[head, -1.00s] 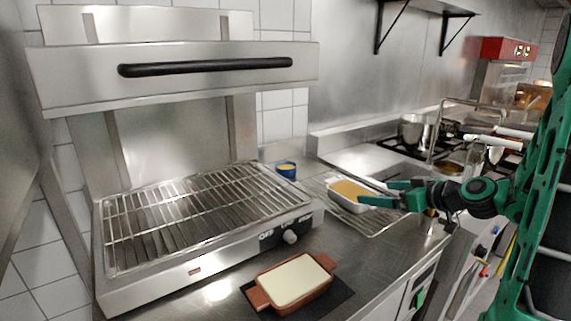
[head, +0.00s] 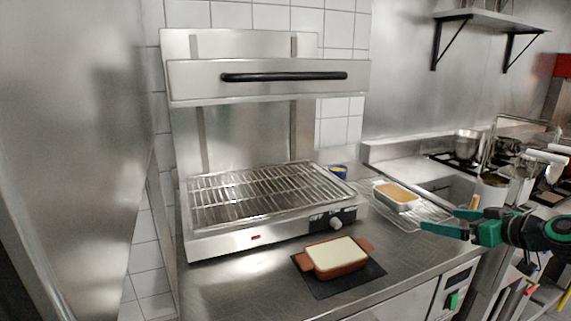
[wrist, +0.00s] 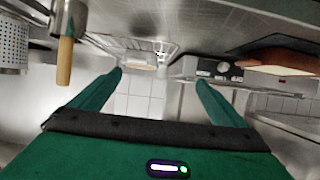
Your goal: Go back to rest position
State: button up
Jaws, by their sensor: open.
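My green gripper (head: 440,221) is at the right of the head view, over the front right of the counter. Its two fingers are apart with nothing between them. In the wrist view my gripper (wrist: 160,80) also shows spread fingers and an empty gap. A white dish with orange-yellow content (head: 397,196) sits on a wire rack (head: 428,212), left of the fingertips and apart from them. It appears small and far off in the wrist view.
A salamander grill (head: 265,205) stands on the counter at the left. A brown dish with pale content (head: 336,257) lies on a dark mat (head: 367,279) in front of it. A blue cup (head: 338,171) is behind. Pots (head: 468,143) stand on a stove at the right.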

jog(key=shift+s+a+f+g, duration=0.9)
jog(key=shift+s+a+f, duration=0.05)
jog(key=shift+s+f, duration=0.15)
jog(key=s+f+m+g+h, duration=0.2)
jog(key=s+m+g, duration=0.8)
jog(key=s, duration=2.1)
jog(key=h, duration=0.2)
jog(key=shift+s+m+g+h, duration=0.15)
jog(key=shift+m+g+h, duration=0.15)
jog(key=shift+m+h, duration=0.1)
